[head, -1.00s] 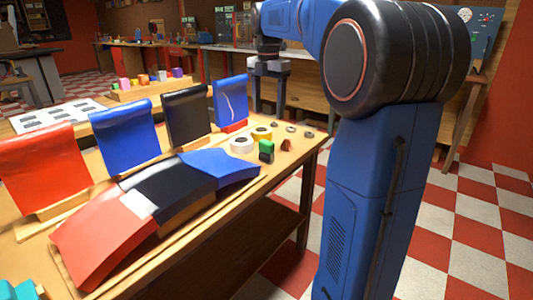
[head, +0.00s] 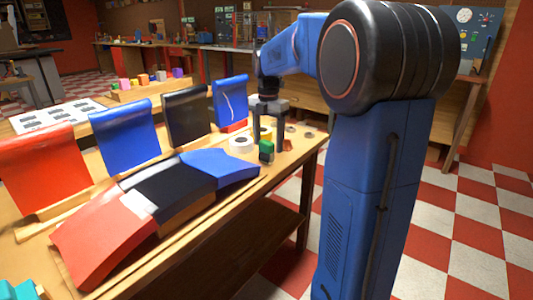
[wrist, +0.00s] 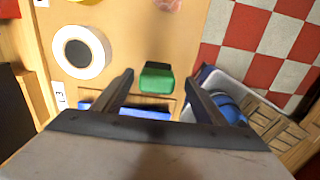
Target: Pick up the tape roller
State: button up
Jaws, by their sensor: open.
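My gripper (head: 268,138) is open and points down over the right end of the wooden table. A small green block-like item with a dark lower part (head: 266,151) stands on the table near it. In the wrist view the green item (wrist: 157,78) shows between and just beyond my two fingertips (wrist: 158,82), with nothing held. A white tape ring (head: 241,143) lies flat to its left, and also shows in the wrist view (wrist: 81,52). A yellow ring (head: 264,132) is partly hidden by my fingers. I cannot tell for certain which item is the tape roller.
Red, black and blue draped panels (head: 187,115) stand along the table. A curved red, black and blue piece (head: 97,237) lies in front of them. Small dark rings (head: 308,134) lie near the table's right end. Checkered floor (head: 470,215) is open to the right.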

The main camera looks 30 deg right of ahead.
aim_at(267, 153)
jog(key=shift+w+a+f, duration=0.1)
jog(key=shift+a+f, duration=0.05)
jog(key=shift+f, duration=1.15)
jog(key=shift+w+a+f, duration=0.1)
jog(key=shift+f, duration=1.2)
jog(key=c, duration=1.3)
jog(key=shift+r, duration=5.05)
jog(key=shift+o, duration=1.4)
